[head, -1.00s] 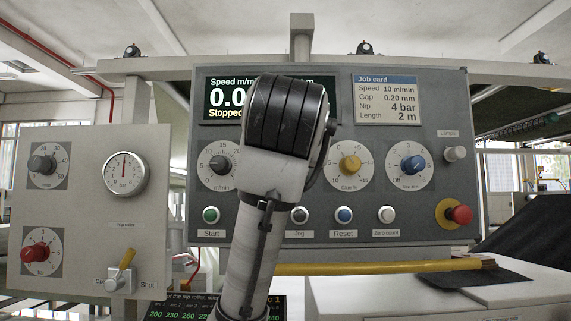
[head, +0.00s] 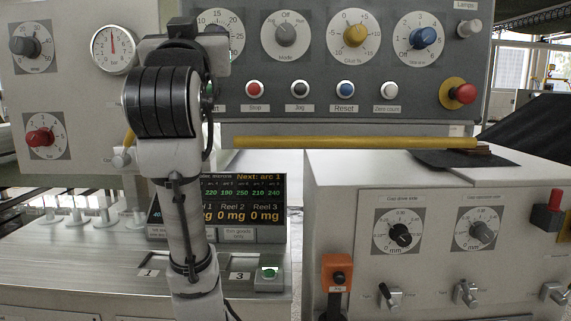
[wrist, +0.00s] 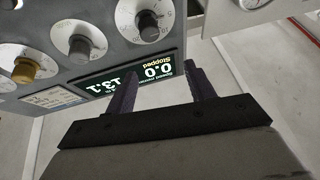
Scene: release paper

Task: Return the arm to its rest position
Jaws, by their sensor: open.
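My gripper (wrist: 161,88) shows in the wrist view with its two dark fingers apart and nothing between them. Past the fingers is the speed display (wrist: 158,72), which reads 0.0 and Stopped; this view is upside down. In the head view my arm stands upright left of the middle, in front of the grey control panel (head: 310,75). It hides part of the Start button and the panel's lower left corner. The fingers cannot be made out in the head view.
A yellow bar (head: 350,142) runs below the panel. A white cabinet with dials (head: 400,236) stands at the right. A side panel with a gauge (head: 114,48) is at the left, close to my arm. A lower screen (head: 258,205) is behind my arm.

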